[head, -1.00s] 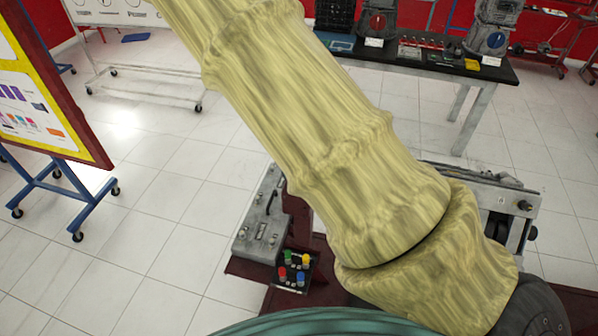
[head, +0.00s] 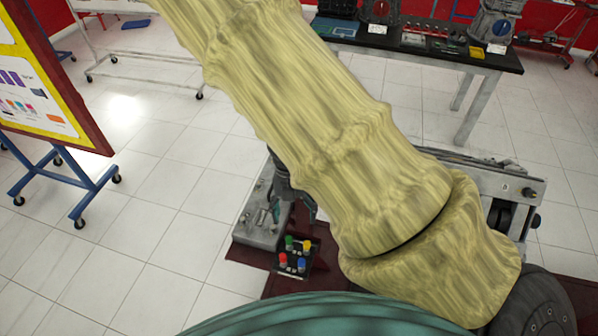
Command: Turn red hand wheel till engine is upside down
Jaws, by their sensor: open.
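No red hand wheel shows in the head view; my large pale-yellow arm crosses the middle and may hide it. Part of my dark gripper (head: 292,210) shows at the arm's left edge, with its fingers apart, over the right side of a grey control panel (head: 257,228). I cannot tell whether it touches the panel. A grey metal engine trainer (head: 505,188) with dark round parts shows partly to the right of my arm. Whether it carries the engine to be turned, and how that engine is tilted, cannot be seen.
A small box with red, green, yellow and blue buttons (head: 295,255) sits beside the panel on a dark red base (head: 285,285). A black-topped table (head: 440,58) with equipment stands behind. A display board on a blue wheeled stand (head: 80,185) is at left. Open tiled floor lies between.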

